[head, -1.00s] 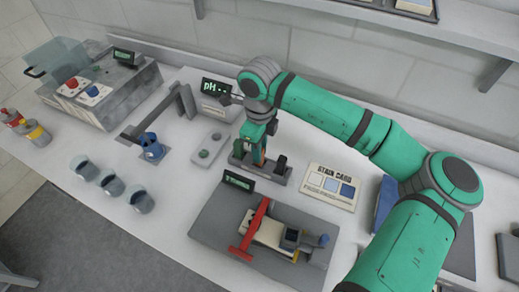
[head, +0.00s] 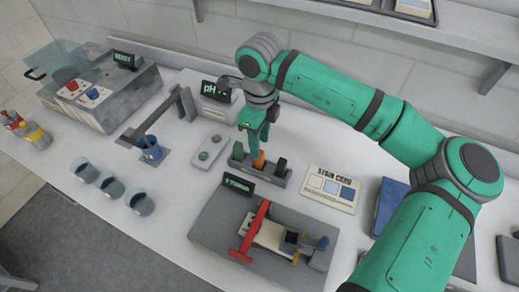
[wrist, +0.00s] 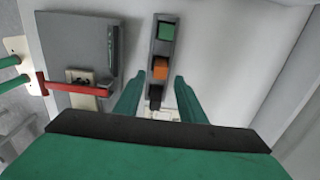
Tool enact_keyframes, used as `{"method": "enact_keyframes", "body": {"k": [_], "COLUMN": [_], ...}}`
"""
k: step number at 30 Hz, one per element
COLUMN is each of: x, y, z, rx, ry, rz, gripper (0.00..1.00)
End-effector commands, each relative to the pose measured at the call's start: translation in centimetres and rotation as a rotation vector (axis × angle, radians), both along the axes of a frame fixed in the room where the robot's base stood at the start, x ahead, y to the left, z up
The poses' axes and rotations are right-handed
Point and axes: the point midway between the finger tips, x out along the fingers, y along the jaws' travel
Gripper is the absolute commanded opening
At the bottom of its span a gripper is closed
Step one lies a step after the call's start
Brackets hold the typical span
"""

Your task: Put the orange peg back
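The orange peg (head: 259,160) stands upright in the middle of a grey rack (head: 270,177), between a green peg (head: 238,151) and a dark peg (head: 281,166). The wrist view shows the orange peg (wrist: 160,68) from above, with the green one (wrist: 166,31) and the dark one (wrist: 155,98) in the same row. My gripper (head: 254,142) is above the rack, just over the orange peg. In the wrist view its two fingers (wrist: 158,84) are spread apart with nothing held between them.
A grey station with a red lever (head: 255,230) is in front of the rack. A stain card (head: 330,188) lies to the right. Three cups stand at the front left.

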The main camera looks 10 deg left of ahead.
Motion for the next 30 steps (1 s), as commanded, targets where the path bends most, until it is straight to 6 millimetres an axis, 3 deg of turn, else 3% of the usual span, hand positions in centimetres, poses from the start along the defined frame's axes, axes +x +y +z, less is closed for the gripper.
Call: {"method": "enact_keyframes", "body": {"k": [6,12,30], "x": [0.1,0.0,0.0], "y": [0.0,0.0,0.0], "z": [4.1,6.1,6.5], "rx": [-0.001,-0.001,0.000], "ry": [-0.002,-0.001,0.001], "rz": [0.000,0.000,0.000], "gripper": [0.37,0.37,0.37]}}
